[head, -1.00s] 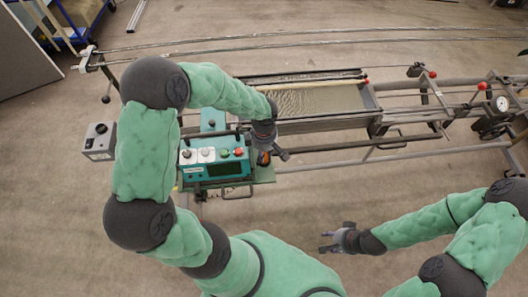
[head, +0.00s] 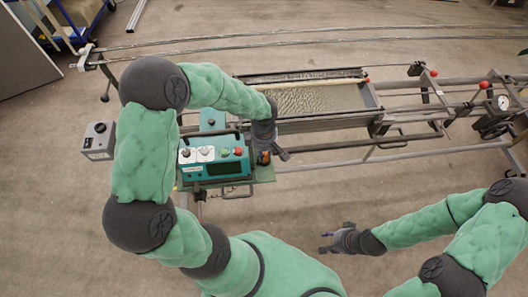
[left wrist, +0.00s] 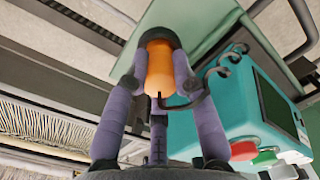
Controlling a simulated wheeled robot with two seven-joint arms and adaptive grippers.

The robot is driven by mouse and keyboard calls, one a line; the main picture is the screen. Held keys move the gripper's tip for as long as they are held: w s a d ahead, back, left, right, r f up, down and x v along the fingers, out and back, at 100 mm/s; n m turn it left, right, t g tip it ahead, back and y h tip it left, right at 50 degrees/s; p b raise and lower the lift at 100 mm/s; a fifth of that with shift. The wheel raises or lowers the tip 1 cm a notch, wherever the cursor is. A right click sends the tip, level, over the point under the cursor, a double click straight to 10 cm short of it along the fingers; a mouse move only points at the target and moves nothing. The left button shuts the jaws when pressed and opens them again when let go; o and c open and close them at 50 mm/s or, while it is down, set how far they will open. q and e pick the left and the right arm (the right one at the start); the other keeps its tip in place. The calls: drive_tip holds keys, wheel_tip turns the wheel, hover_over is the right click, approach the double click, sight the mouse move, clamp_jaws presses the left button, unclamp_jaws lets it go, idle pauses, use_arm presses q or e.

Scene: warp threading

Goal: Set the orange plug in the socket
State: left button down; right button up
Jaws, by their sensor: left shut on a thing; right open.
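The orange plug (left wrist: 158,70) is between the fingers of my left gripper (left wrist: 158,62), which is shut on it in the left wrist view. A dark ring surrounds the plug's far end there; I cannot tell whether it is the socket rim or part of the plug. In the head view the left gripper (head: 270,155) holds the plug (head: 264,158) just right of the teal control box (head: 212,170), at the green plate (head: 265,173). The socket is not clearly visible. My right gripper (head: 327,243) is open and empty over the floor at lower right.
The teal box has knobs, buttons and a dark screen, close beside the left gripper. A long metal frame with a warp bed (head: 320,97) extends right behind it. A grey box (head: 98,140) stands at left. The floor between the right gripper and the frame is clear.

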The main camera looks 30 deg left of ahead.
idle(0.3)
use_arm(q)
drive_tip(key=c, duration=1)
unclamp_jaws()
drive_tip(key=shift+o, duration=0.2)
drive_tip(key=shift+r, duration=0.1)
wheel_tip(320, 180, up, 12)
